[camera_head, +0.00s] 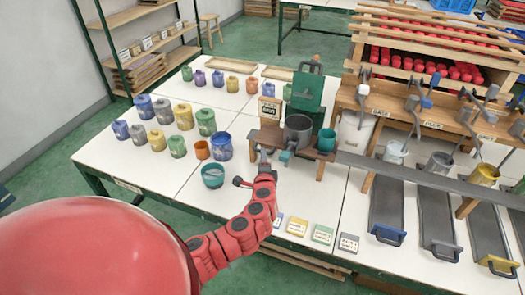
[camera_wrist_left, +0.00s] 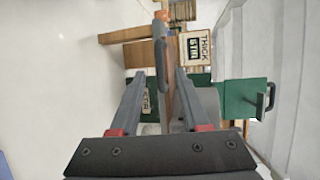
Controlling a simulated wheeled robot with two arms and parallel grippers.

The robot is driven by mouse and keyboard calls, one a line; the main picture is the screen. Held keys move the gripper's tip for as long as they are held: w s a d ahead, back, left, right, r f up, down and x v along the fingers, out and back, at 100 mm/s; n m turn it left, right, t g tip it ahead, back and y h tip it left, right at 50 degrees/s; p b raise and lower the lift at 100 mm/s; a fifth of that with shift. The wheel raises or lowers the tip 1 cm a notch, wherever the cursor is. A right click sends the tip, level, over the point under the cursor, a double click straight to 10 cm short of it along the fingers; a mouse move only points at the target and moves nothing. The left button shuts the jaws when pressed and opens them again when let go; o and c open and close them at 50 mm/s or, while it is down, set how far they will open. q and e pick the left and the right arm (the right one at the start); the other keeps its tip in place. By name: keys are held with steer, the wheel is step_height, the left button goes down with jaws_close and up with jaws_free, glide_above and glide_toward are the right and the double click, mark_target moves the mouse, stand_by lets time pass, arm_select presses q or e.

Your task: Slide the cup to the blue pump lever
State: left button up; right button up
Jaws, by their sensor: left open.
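A teal cup (camera_head: 326,141) stands on the wooden stand, right of a grey pot (camera_head: 298,130), near the left end of a long grey rail (camera_head: 420,177). The pump labelled blue has a lever with a blue part (camera_head: 425,101), up on the wooden rack to the right. My left gripper (camera_head: 264,158) is at the stand's front left, apart from the teal cup. In the left wrist view its fingers (camera_wrist_left: 160,78) are open, with a grey upright handle (camera_wrist_left: 161,65) showing between them; I cannot tell whether they touch it. My right gripper is not in view.
Grey and yellow containers (camera_head: 483,174) stand by the rail under the pumps. A teal bowl (camera_head: 213,175) and several colored jars stand left of my gripper. Label cards (camera_head: 323,235) lie at the front edge. A sign (camera_wrist_left: 197,46) stands beyond my fingers.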

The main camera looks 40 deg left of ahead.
arm_select(q)
steer(key=shift+x, duration=2.4)
jaws_close()
